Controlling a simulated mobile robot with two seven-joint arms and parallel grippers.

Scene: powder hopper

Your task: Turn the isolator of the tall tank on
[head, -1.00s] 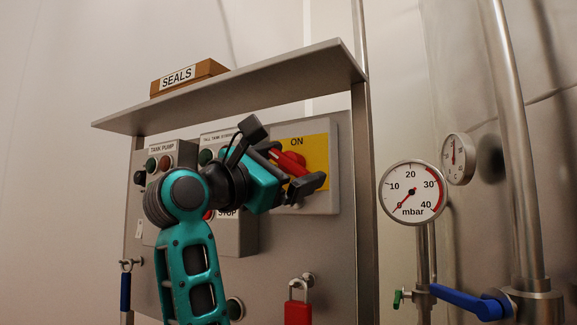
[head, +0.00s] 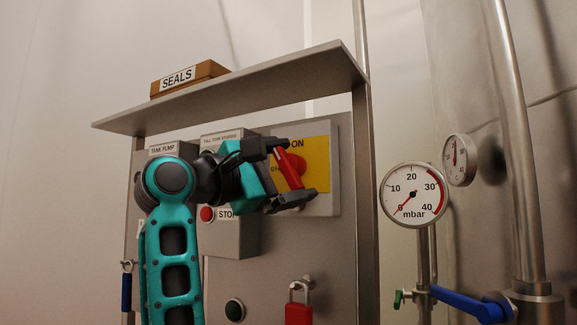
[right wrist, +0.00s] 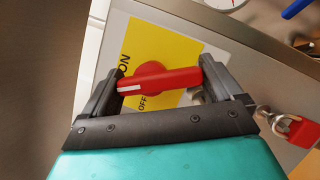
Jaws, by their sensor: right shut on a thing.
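The isolator is a grey box (head: 333,152) with a yellow plate (head: 318,172) and a red rotary handle (head: 291,164). The plate is marked ON above the handle and OFF at its left. My right gripper (head: 282,172) is shut on the red handle, with one finger at each end, as the right wrist view shows (right wrist: 158,81). In the head view the handle leans, upper end to the left. Its white-marked end (right wrist: 126,88) points between OFF and ON. My right gripper hides part of the plate. My left gripper is not in view.
A control box with a STOP button (head: 207,214) is left of the isolator, partly behind my right arm. A shelf (head: 240,88) with a SEALS box (head: 188,77) juts out above. A red padlock (head: 298,313) hangs below. A mbar gauge (head: 412,194) is at right.

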